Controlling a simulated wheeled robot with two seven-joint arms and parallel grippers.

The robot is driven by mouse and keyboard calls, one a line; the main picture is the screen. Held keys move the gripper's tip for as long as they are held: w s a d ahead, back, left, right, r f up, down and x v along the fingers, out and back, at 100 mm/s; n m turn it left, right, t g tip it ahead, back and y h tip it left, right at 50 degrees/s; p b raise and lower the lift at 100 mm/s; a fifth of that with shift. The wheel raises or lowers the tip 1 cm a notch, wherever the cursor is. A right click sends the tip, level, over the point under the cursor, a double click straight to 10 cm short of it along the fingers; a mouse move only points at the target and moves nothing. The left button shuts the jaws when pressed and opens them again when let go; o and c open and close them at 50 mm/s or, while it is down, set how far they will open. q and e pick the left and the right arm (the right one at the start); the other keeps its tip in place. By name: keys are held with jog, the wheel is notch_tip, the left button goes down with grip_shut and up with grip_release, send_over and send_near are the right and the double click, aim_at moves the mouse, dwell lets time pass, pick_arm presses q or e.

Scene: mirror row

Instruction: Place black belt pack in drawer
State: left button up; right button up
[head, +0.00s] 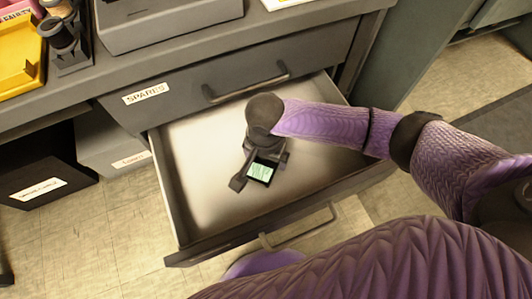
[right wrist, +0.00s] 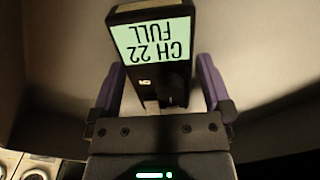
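The black belt pack (head: 261,172) with a pale green screen is inside the open drawer (head: 205,209), low over or on its light floor; I cannot tell whether it touches the floor. In the right wrist view the belt pack (right wrist: 156,82) shows its screen reading "CH 22 FULL", upside down. My right gripper (head: 261,169) reaches down into the drawer. Its purple fingers (right wrist: 160,88) stand apart on either side of the pack, with a narrow gap visible, so it looks open around the pack. My left gripper is not in view.
A shut drawer labelled "SPARES" (head: 190,92) sits above the open one. The open drawer's front handle (head: 305,229) faces me. Grey (head: 105,145) and black (head: 40,180) bins stand at left. A yellow tray (head: 18,55) is on the counter. The drawer floor around the pack is bare.

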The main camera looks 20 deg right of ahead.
jog(key=shift+r, duration=0.1)
pick_arm(q)
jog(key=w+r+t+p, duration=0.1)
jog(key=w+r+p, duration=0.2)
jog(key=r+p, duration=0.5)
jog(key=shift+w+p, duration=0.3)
jog(key=shift+p, duration=0.3)
pick_arm(e)
notch_tip(320, 180, up, 12)
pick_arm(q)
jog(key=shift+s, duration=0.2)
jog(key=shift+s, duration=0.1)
